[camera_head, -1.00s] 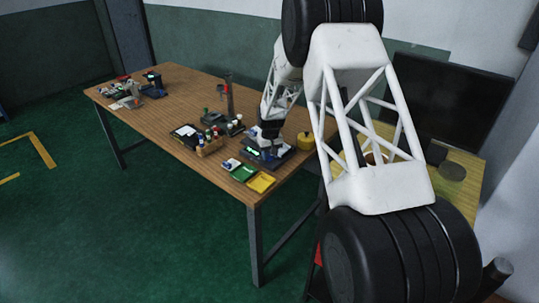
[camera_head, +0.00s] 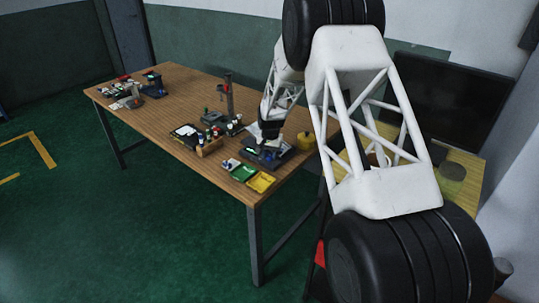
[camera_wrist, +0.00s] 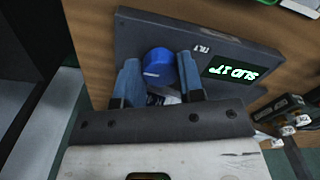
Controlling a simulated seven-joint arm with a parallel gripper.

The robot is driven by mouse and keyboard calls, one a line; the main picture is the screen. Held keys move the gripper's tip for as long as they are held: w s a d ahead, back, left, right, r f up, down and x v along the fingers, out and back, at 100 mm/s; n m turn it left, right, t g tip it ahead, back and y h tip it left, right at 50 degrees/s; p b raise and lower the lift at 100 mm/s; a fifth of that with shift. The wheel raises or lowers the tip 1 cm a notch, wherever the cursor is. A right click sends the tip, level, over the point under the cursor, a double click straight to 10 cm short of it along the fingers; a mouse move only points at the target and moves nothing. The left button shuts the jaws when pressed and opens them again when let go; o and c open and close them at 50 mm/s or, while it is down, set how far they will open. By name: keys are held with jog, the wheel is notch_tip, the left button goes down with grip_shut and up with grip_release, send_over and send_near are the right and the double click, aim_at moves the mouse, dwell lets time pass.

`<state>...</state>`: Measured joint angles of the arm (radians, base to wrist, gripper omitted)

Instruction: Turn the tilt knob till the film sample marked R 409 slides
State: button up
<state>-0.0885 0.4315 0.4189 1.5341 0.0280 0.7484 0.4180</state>
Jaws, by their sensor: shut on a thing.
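The blue tilt knob (camera_wrist: 159,66) stands on a dark device (camera_wrist: 140,28) in the wrist view, with a white mark across its face. My gripper (camera_wrist: 160,75) is shut on the knob, one blue-grey finger on each side of it. A "TILT" label sits to the right of the knob. Beside it a display (camera_wrist: 232,69) shows green text, turned upside down, that seems to begin with "SLID". In the head view the device (camera_head: 265,155) is at the table's near right corner, partly under my gripper. I cannot make out the film sample marked R 409.
A green tray (camera_head: 243,173) and a yellow tray (camera_head: 261,182) lie near the table's front edge.

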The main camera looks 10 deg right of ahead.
aim_at(270, 155)
jog(key=o, duration=0.9)
jog(key=shift+r, duration=0.1)
jog(key=shift+r, duration=3.85)
jog(key=shift+s+d, duration=0.1)
